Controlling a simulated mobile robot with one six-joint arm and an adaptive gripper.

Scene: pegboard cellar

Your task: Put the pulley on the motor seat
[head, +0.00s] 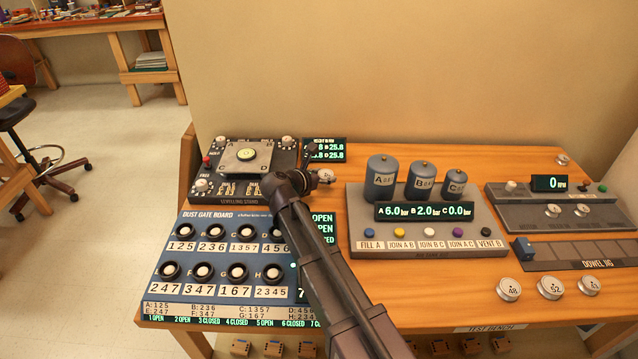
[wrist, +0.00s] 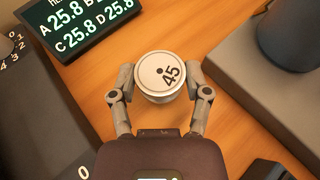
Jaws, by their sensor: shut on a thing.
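My gripper (wrist: 160,82) is shut on a round silver pulley (wrist: 161,75) marked 45, one finger on each side. In the head view the pulley (head: 327,176) shows at my gripper (head: 318,178), between the levelling stand and the grey tank stand. Whether it touches the wood beneath I cannot tell. The grey stand (head: 540,220) under the 0 RPM display (head: 549,183), at the far right, carries two silver discs (head: 552,210); which part is the motor seat I cannot tell for sure.
Silver discs marked 48 (head: 508,289) and 52 (head: 550,287), and another (head: 588,286), lie at the front right by the dowel jig (head: 580,255). The tank stand (head: 425,240) rises between my gripper and the RPM stand. The dust gate board (head: 225,255) lies front left.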

